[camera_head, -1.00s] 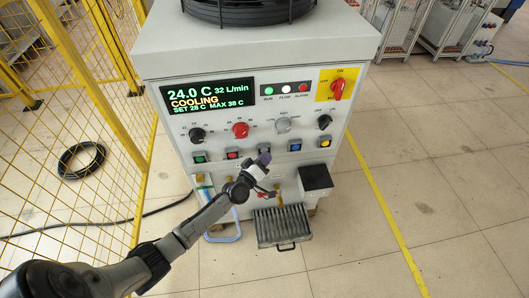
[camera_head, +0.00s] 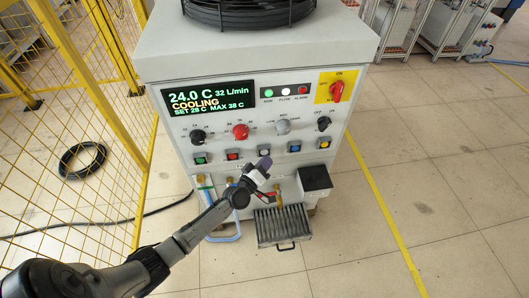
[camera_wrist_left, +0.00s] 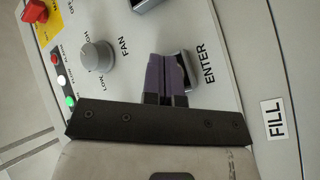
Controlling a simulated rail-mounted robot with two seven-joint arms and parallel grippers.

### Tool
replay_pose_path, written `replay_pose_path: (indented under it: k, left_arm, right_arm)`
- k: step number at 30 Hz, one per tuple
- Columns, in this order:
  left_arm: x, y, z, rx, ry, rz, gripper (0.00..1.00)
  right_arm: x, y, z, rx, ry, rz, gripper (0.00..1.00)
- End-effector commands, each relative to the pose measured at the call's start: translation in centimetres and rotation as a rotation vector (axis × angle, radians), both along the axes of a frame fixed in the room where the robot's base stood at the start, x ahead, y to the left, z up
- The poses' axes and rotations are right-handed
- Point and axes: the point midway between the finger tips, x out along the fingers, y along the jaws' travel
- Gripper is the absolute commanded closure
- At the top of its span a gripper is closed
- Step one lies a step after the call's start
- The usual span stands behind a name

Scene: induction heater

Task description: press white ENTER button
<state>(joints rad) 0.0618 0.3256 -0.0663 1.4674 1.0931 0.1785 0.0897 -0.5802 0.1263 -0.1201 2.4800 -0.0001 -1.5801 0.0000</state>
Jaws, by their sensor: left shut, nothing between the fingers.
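The white ENTER button (camera_head: 264,150) is in the middle of the button row on the cabinet front, between the red and blue buttons. My left gripper (camera_head: 263,163) is shut and empty, with its purple fingertips just below the button in the head view. In the left wrist view the shut fingers (camera_wrist_left: 166,74) are in front of the dark button housing (camera_wrist_left: 187,62) beside the ENTER label (camera_wrist_left: 208,64). The fingers hide most of the button, and I cannot tell whether they touch it. My right gripper is not in view.
The FAN knob (camera_wrist_left: 97,56) is above the ENTER button. A red button (camera_head: 232,154) and a blue button (camera_head: 294,147) flank it. Below are valves, a black box (camera_head: 315,178) and a grated tray (camera_head: 283,226). A yellow mesh fence (camera_head: 70,130) stands at left.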

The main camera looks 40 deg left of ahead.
Motion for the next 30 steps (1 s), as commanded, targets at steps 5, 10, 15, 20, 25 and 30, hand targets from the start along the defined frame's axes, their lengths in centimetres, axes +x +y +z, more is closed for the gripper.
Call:
replay_pose_path:
  k: [5, 10, 15, 20, 25, 30]
  left_arm:
    - [0.0, -0.1, 0.0, 0.000, 0.001, -0.001, 1.00]
    - [-0.5, -0.6, 0.1, -0.001, 0.002, -0.001, 1.00]
    - [-1.3, -1.7, 0.2, -0.002, 0.002, -0.001, 1.00]
    - [-2.3, -2.9, 0.2, -0.001, 0.001, -0.002, 1.00]
    - [-3.1, -3.8, 0.1, -0.002, 0.001, 0.000, 1.00]
    - [-3.1, -3.9, 0.0, 0.000, 0.000, 0.000, 1.00]
  right_arm:
    - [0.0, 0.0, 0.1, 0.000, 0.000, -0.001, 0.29]
    - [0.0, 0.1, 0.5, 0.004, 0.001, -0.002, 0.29]
    - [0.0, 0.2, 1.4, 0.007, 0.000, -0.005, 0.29]
    - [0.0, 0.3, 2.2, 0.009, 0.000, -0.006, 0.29]
    - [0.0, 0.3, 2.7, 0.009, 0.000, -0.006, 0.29]
    - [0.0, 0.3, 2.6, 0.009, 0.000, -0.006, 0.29]
